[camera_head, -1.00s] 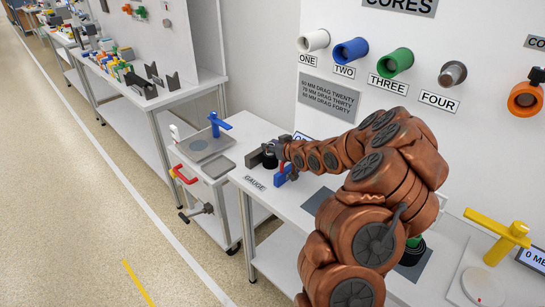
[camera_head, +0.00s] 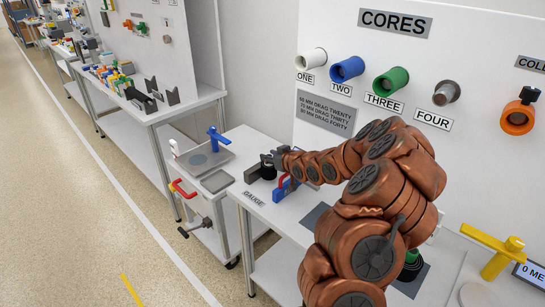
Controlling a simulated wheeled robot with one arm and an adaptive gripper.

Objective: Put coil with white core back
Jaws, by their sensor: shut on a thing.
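My gripper (camera_head: 272,159) is at the far left end of the front bench, next to the gauge. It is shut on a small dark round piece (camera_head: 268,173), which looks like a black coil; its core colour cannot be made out. A blue gauge part (camera_head: 281,190) stands just in front of it, and a dark grey block (camera_head: 253,173) is beside it on the left. Another black coil with a green core (camera_head: 411,266) stands on a dark grey pad (camera_head: 414,282), partly hidden by my arm.
On the wall, white (camera_head: 311,60), blue (camera_head: 347,69) and green (camera_head: 391,80) cores and a grey peg (camera_head: 446,93) stick out above labels. A side cart with a blue T-handle (camera_head: 217,137) stands left. A yellow post (camera_head: 497,258) rises at right.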

